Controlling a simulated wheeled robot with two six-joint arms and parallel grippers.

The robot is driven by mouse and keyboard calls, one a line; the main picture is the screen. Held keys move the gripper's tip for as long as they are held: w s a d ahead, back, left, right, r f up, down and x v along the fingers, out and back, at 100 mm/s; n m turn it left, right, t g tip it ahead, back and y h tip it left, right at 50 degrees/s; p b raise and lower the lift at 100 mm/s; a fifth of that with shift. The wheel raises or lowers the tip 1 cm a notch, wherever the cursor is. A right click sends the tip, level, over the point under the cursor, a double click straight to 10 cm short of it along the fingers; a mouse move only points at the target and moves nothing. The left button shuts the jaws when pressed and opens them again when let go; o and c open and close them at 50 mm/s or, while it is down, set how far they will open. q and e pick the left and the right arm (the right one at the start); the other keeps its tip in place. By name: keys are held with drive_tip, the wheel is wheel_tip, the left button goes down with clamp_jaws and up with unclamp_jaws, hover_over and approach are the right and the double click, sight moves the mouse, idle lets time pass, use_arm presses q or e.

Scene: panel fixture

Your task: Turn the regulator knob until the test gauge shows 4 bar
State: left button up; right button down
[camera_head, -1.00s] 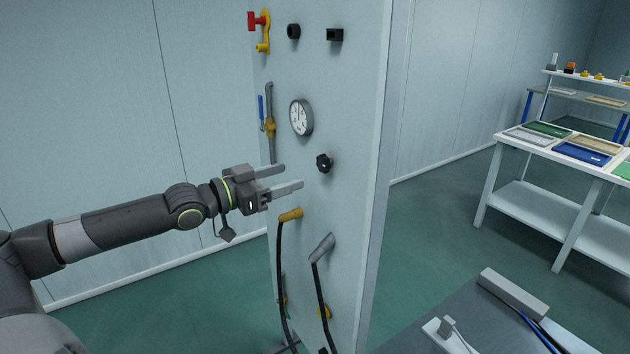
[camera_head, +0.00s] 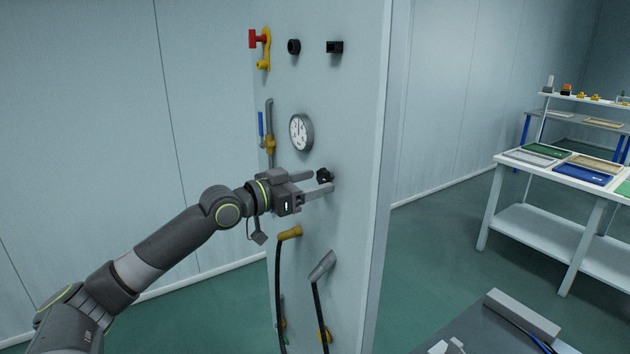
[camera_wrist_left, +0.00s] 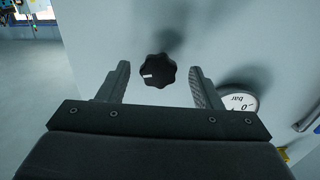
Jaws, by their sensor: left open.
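The black lobed regulator knob (camera_head: 324,175) is on the light panel, below the round white test gauge (camera_head: 301,132). My left gripper (camera_head: 323,182) is open and close to the knob in the head view. In the left wrist view the knob (camera_wrist_left: 158,70) lies between the two open fingers, with a gap on both sides, and carries a white mark pointing left. The needle is too small to read. My right gripper is not in view.
The panel (camera_head: 345,110) also carries a red-handled yellow valve (camera_head: 262,48), a blue-handled valve (camera_head: 268,135) and two black fittings. A yellow hose connector (camera_head: 289,233) and a grey one (camera_head: 322,266) sit below the gripper. A table with trays (camera_head: 590,160) stands at right.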

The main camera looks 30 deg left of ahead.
use_arm(q)
drive_tip(key=shift+w+d, duration=0.2)
drive_tip(key=shift+w, duration=0.15)
drive_tip(key=c, duration=1)
